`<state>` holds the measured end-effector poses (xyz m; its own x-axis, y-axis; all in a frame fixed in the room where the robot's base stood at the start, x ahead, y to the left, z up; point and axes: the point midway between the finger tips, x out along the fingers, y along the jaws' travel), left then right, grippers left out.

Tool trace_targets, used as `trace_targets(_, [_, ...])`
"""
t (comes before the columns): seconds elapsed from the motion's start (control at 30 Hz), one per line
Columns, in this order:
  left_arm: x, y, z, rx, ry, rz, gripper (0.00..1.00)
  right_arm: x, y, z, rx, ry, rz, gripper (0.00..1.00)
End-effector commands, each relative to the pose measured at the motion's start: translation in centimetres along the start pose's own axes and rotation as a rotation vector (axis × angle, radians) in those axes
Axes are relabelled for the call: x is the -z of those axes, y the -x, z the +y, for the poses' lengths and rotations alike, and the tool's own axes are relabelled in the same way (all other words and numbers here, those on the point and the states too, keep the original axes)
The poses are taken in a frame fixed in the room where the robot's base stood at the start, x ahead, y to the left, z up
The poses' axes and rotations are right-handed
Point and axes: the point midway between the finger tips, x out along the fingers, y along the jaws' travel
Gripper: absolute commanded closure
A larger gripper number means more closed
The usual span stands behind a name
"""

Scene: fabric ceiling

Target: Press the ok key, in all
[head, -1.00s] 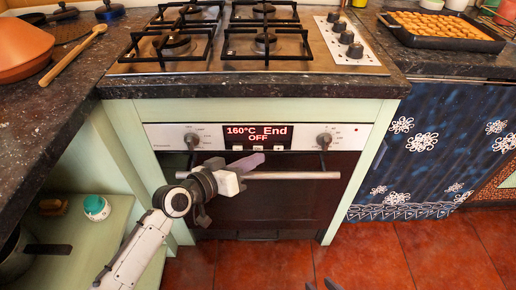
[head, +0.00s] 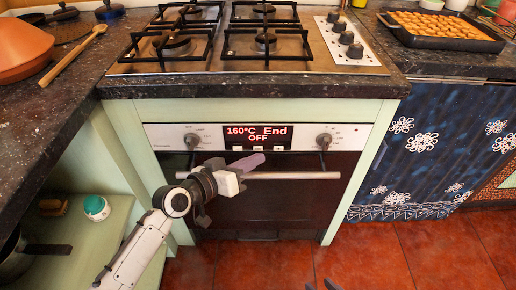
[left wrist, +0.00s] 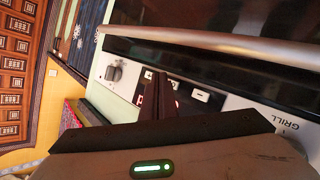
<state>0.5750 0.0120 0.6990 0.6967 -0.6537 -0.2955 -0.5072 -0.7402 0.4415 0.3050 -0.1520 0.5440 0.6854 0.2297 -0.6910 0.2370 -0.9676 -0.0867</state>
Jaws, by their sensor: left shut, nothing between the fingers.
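The oven's control panel (head: 352,131) has a lit display (head: 257,136) reading "160°C End OFF". A row of small pale keys sits just below it; the middle key (head: 257,148) is close above my left fingertips, its label too small to read. My left gripper (head: 262,158) is shut and empty, pointing at the panel just under the keys. In the left wrist view its dark fingers (left wrist: 157,92) reach the panel and hide part of the display and keys; one key (left wrist: 202,96) shows beside them. I cannot tell if the tips touch. My right gripper (head: 320,284) shows only two separated dark tips at the bottom edge.
The oven handle (head: 290,175) runs across the door just below the fingers. Knobs (head: 192,140) and (head: 324,140) flank the display. The hob (head: 290,65) and worktop edge (head: 250,88) lie above. Open floor (head: 380,260) lies in front of the oven.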

Motion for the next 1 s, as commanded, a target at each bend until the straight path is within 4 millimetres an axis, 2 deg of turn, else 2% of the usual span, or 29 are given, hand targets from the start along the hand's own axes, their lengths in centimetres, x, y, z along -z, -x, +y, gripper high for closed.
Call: trace_targets(1.0, [0.43,-0.6,-0.43,0.0,0.0,0.0,1.0,-0.19,-0.31,0.01,0.0,0.0,0.003,0.7])
